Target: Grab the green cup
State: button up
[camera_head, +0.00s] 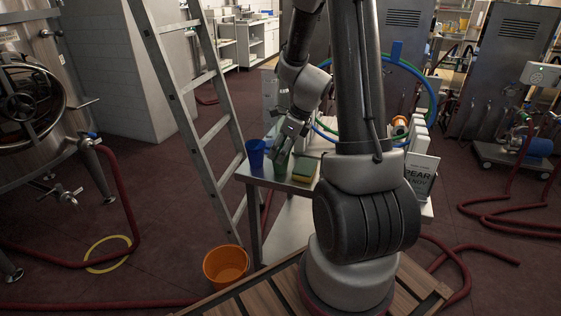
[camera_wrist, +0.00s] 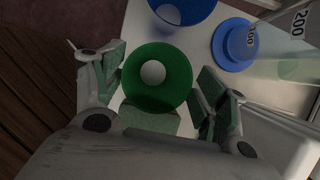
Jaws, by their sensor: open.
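The green cup (camera_wrist: 157,60) is between the two open fingers of my gripper (camera_wrist: 160,95) in the wrist view, seen from above into its mouth. A pale round spot shows inside it. A gap shows between each finger and the cup's rim. In the head view the green cup (camera_head: 280,166) stands near the left end of the metal table (camera_head: 300,190). My gripper (camera_head: 284,143) is just above and around it there, partly hiding it. A blue cup (camera_head: 255,153) stands to its left; it also shows at the top of the wrist view (camera_wrist: 184,12).
A yellow-green sponge (camera_head: 304,170) lies to the right of the green cup. A blue round base (camera_wrist: 234,44) with a cylinder marked 200 is close by in the wrist view. A ladder (camera_head: 195,100) leans left of the table. An orange bucket (camera_head: 226,265) stands on the floor.

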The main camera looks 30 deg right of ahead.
jog(key=x, duration=0.5)
jog(key=shift+s, duration=0.1)
jog(key=shift+r, duration=0.1)
jog(key=shift+c, duration=0.5)
jog(key=c, duration=0.4)
